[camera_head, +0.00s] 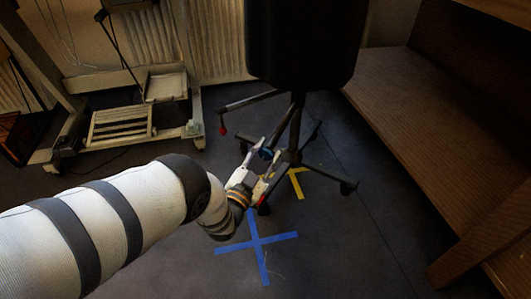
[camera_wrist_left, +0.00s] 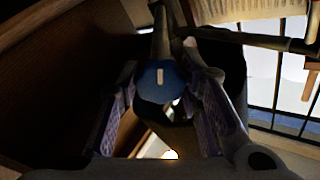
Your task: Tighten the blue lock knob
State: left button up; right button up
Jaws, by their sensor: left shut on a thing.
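The blue lock knob (camera_head: 266,154) sits on the side of the thin black post (camera_head: 297,122) of a stand with spread legs on casters. In the left wrist view the round blue knob (camera_wrist_left: 160,78) shows face-on with a short white mark, which looks upright. My left gripper (camera_head: 265,159) reaches in from the left and is shut on the knob, one finger on each side. The fingers also show in the left wrist view (camera_wrist_left: 164,98); the exact contact there is dark. My right gripper is not in view.
A large black body (camera_head: 305,40) tops the post. A brown wooden bench (camera_head: 440,125) stands at right, and a pale wheeled frame (camera_head: 125,115) at back left. A blue tape cross (camera_head: 257,243) and yellow tape (camera_head: 296,183) mark the floor. The front floor is clear.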

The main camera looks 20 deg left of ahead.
pick_arm(q)
jog(key=m+h, duration=0.1)
jog(key=m, duration=0.5)
jog(key=m+g+p, duration=0.1)
jog(key=m, duration=0.5)
jog(key=shift+m, duration=0.3)
dwell(0.3)
jog(key=o, duration=1.2)
jog(key=s, duration=0.4)
jog(key=s+a, duration=0.1)
jog(key=s, duration=0.3)
jog(key=s+a, duration=0.1)
jog(key=s, duration=0.3)
jog(key=shift+a+f, duration=0.1)
jog(key=shift+a, duration=0.05)
jog(key=shift+w, duration=0.1)
